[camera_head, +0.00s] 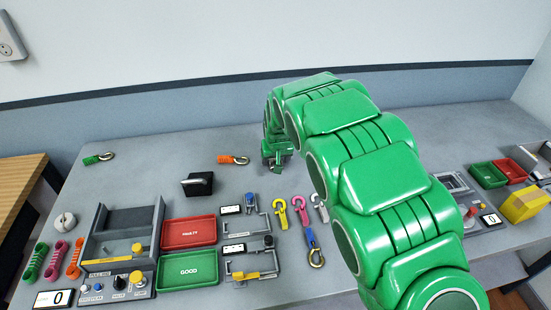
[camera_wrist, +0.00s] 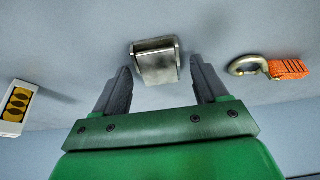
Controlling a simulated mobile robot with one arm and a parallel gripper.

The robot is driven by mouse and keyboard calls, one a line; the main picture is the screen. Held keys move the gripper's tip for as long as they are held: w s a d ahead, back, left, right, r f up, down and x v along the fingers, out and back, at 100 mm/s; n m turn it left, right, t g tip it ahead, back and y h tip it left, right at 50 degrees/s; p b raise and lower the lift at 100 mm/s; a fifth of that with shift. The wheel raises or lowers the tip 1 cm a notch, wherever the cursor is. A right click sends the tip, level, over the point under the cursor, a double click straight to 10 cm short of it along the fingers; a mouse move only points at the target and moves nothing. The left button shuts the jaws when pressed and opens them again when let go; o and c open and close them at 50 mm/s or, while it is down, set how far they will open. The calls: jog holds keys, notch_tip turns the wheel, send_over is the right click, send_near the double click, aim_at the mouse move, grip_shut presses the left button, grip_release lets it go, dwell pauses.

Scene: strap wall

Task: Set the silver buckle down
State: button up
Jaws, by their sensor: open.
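The silver buckle (camera_wrist: 155,62) shows in the wrist view as a boxy metal piece with a rounded bar on its far edge. It lies on the grey tabletop, between and slightly past the fingertips of my gripper (camera_wrist: 160,68). The two dark fingers are spread apart, with a visible gap on each side of the buckle. In the head view my gripper (camera_head: 277,167) points down at the back middle of the table, and I cannot make out the buckle clearly beneath it.
An orange strap with a metal hook (camera_wrist: 272,68) lies beside the buckle. A white box with yellow discs (camera_wrist: 15,105) stands at the other side. A black block with a silver bar (camera_head: 198,184), red tray (camera_head: 188,233) and green tray (camera_head: 188,270) are nearer the front.

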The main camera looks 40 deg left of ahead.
jog(key=v, duration=1.2)
jog(key=shift+r, duration=0.15)
